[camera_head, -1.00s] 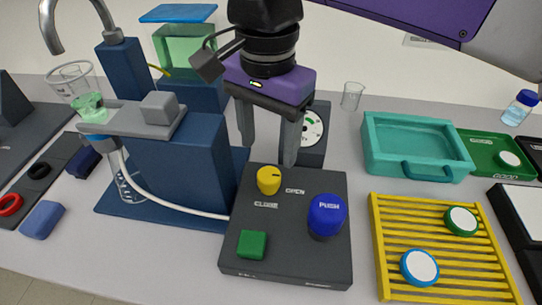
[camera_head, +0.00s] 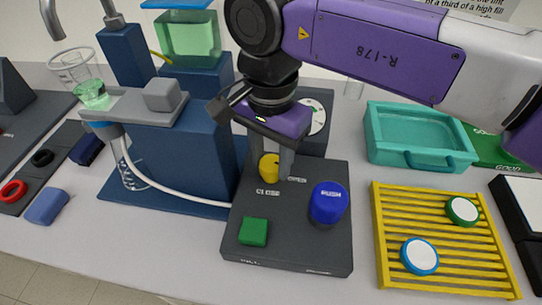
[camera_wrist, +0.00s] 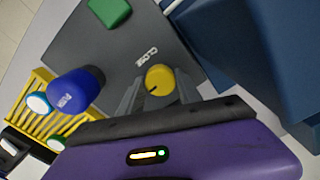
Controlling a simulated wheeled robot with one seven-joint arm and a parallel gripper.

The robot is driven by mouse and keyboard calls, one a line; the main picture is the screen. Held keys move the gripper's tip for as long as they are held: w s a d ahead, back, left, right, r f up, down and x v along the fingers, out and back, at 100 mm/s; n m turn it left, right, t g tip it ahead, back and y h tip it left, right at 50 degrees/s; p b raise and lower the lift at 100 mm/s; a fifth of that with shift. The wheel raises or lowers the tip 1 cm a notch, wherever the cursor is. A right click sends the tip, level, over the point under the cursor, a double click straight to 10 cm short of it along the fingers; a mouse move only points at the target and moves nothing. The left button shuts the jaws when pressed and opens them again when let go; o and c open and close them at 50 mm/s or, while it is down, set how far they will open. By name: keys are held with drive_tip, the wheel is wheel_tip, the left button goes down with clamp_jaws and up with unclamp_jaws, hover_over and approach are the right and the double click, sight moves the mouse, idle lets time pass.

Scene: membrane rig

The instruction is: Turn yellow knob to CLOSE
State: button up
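The yellow knob (camera_head: 269,166) stands on the dark control box (camera_head: 285,259), behind the CLOSE label; the OPEN label is to its right, partly behind my gripper's finger. My gripper (camera_head: 270,172) is over the box from behind, with its fingers pointing down at the knob. In the wrist view the knob (camera_wrist: 159,79) shows between and just beyond the fingertips of my gripper (camera_wrist: 158,98), which are apart. A dark line on the knob's top points toward the left finger there, not toward the CLOSE label. I cannot tell whether the fingers touch the knob.
The box also bears a blue PUSH button (camera_head: 328,203) and a green square button (camera_head: 253,232). A blue stand (camera_head: 180,160) with a white tube is close on the left. A yellow rack (camera_head: 440,270) with round discs and a teal tray (camera_head: 420,140) are on the right.

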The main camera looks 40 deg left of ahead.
clamp_jaws()
drive_tip(key=shift+m, duration=0.3)
drive_tip(key=m, duration=0.8)
drive_tip(key=shift+w+m+b, duration=0.1)
drive_tip(key=shift+m+b, duration=0.25)
drive_tip(key=shift+m, duration=0.05)
drive_tip(key=m, duration=0.4)
drive_tip(key=shift+r+m+b, duration=0.1)
drive_tip(key=shift+m+b, duration=0.3)
drive_tip(key=shift+m, duration=1.8)
